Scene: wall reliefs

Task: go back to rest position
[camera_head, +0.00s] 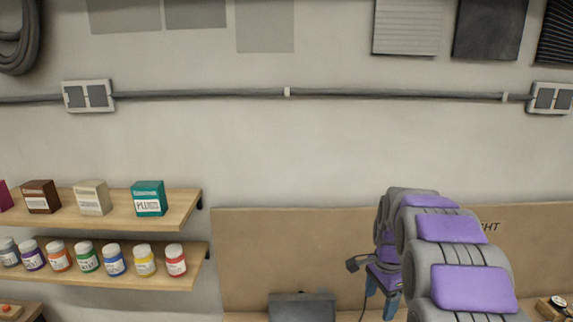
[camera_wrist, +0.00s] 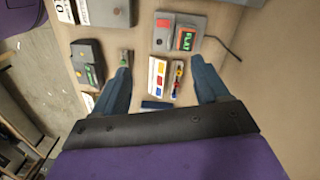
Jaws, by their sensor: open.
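My arm with purple and grey segments rises at the right of the head view. My gripper (camera_head: 381,299) hangs at its end, pointing down in front of the wooden backboard, with blue fingers. In the wrist view my gripper (camera_wrist: 160,66) has its two blue fingers spread wide apart. It is open, and nothing is clamped between the fingers. A white card with coloured blocks (camera_wrist: 158,76) and a small multicoloured item (camera_wrist: 177,78) lie beyond and between the fingers on the worktop; whether the fingers touch anything there is unclear.
The wooden worktop (camera_wrist: 225,50) holds a grey device with a PLAY label (camera_wrist: 178,34), a dark device (camera_wrist: 88,66) and a grey box (camera_wrist: 107,12). Shelves with boxes (camera_head: 150,198) and jars (camera_head: 112,260) are at left.

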